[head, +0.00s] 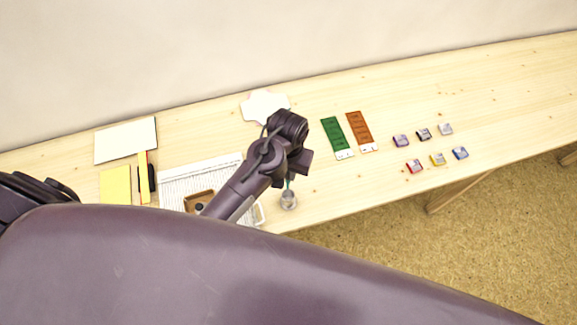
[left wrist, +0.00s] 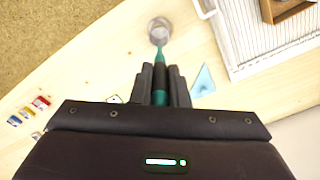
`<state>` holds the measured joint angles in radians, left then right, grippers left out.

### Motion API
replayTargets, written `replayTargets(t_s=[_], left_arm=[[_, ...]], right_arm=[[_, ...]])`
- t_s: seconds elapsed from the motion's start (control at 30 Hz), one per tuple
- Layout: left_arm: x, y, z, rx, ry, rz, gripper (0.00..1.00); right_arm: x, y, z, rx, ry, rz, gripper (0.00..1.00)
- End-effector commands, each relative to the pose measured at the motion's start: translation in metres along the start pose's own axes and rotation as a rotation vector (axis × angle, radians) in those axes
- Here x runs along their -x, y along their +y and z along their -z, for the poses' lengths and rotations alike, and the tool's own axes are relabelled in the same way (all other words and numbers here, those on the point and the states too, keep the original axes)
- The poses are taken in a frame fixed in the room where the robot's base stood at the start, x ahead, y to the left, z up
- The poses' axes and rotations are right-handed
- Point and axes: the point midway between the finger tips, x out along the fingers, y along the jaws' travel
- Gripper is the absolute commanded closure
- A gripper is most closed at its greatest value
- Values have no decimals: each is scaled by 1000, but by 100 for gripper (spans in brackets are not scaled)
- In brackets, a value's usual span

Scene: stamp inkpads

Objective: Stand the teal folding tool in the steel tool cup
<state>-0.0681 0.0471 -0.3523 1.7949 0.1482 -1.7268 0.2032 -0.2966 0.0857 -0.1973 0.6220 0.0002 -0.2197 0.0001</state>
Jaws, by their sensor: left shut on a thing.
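The clear-grey steel tool cup (head: 288,203) stands near the table's front edge; it also shows at the top of the left wrist view (left wrist: 159,27). My left gripper (left wrist: 160,72) is shut on the teal folding tool (left wrist: 160,97), which has a dark band between the fingers. The tool points toward the cup, and its far end overlaps the cup in the left wrist view. I cannot tell how far inside the rim it is. In the head view a thin part of the tool (head: 288,183) shows above the cup, below my left gripper (head: 294,166). My right gripper is out of view.
Left of the cup lies a white ribbed tray (head: 190,176) with a brown box (head: 199,202). A green strip (head: 338,139) and a brown strip (head: 361,132) lie to the right, with several small inkpads (head: 438,158) beyond. A light blue piece (left wrist: 203,82) lies near the gripper.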

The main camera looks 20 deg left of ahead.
Motion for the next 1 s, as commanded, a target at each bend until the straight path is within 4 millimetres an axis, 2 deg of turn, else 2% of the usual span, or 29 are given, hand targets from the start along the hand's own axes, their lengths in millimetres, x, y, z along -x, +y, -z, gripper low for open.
replayTargets(t_s=[0.43, 1.0], left_arm=[[-37, 0, 1, 2, 3, -1, 100], [-83, 1, 2, 2, 6, -2, 100]], right_arm=[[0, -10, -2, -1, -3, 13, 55], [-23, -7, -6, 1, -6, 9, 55]])
